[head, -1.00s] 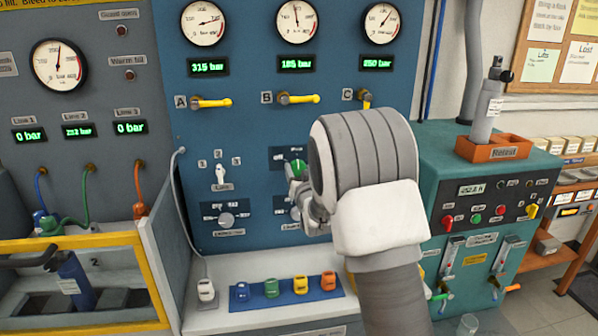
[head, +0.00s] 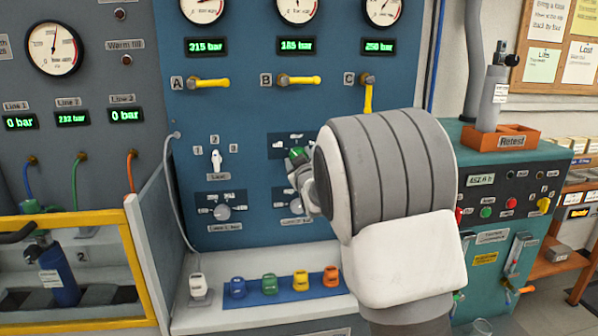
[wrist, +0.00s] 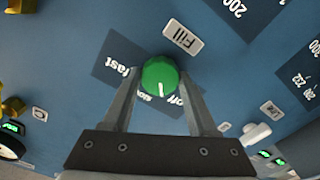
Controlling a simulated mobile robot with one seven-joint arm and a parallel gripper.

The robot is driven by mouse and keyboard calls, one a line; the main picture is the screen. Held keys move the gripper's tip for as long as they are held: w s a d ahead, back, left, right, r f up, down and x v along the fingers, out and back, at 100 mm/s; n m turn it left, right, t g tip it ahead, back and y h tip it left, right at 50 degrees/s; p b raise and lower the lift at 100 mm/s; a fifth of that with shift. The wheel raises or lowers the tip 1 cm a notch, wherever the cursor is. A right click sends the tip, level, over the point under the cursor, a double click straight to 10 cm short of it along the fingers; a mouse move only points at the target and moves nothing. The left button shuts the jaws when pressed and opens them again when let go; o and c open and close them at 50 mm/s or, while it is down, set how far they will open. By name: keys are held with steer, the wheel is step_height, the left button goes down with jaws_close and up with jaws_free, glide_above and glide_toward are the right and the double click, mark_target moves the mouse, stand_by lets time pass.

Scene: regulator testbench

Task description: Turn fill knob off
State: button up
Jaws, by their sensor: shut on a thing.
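The green fill knob (wrist: 159,76) sits on the blue panel, under a white "Fill" label (wrist: 183,39) in the wrist view. Its white pointer mark lies between the "slow" and "off" words of the dark dial plate (wrist: 112,66). My gripper (wrist: 160,80) has one finger on each side of the knob and is shut on it. In the head view a bit of the green knob (head: 297,153) shows at the tip of my gripper (head: 302,172). My own wrist hides the panel to the right of it there.
A white selector (head: 216,160) and grey knobs (head: 222,212) are close by on the panel. Yellow valve handles (head: 208,82) are above, with C pointing down.

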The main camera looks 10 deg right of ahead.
steer(key=shift+n+b, duration=1.6)
steer(key=shift+n, duration=0.3)
steer(key=o, duration=1.4)
steer(key=shift+s, duration=0.1)
steer(key=s+p, duration=0.1)
steer(key=s, duration=1.6)
steer(key=shift+s, duration=0.1)
